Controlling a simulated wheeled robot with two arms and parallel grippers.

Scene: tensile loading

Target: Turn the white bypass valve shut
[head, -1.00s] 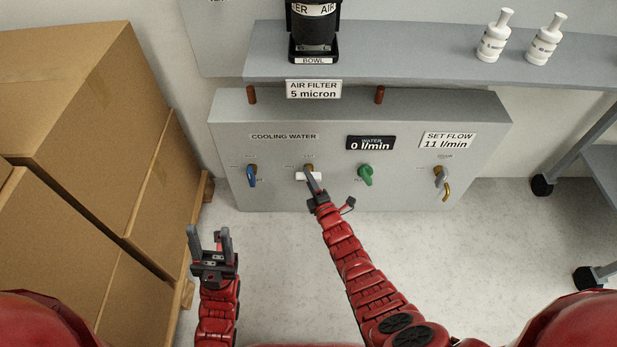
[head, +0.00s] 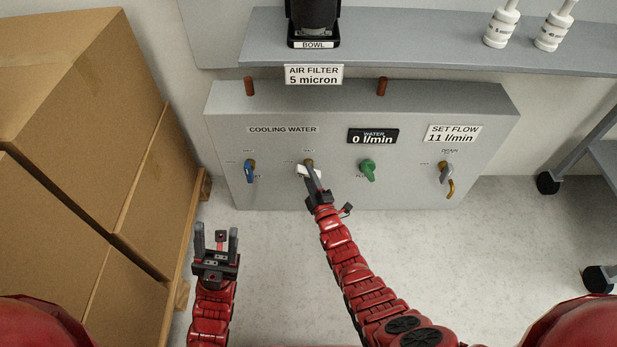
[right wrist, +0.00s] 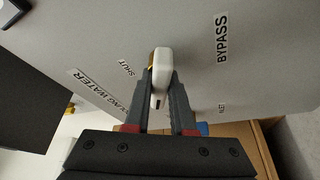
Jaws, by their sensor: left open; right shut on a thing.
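The white bypass valve handle (head: 304,170) is on the grey cooling water panel (head: 290,195), second from the left. In the head view it is tilted and partly hidden behind my right gripper (head: 312,178). In the right wrist view the white handle (right wrist: 161,72) sits between the fingers of my right gripper (right wrist: 161,100), which is shut on it. The "BYPASS" and "SHUT" labels show beside it. My left gripper (head: 216,240) is open and empty, low in front of the panel on the left.
The water display (head: 373,136) reads 0 l/min. Cardboard boxes (head: 70,120) stand at the left.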

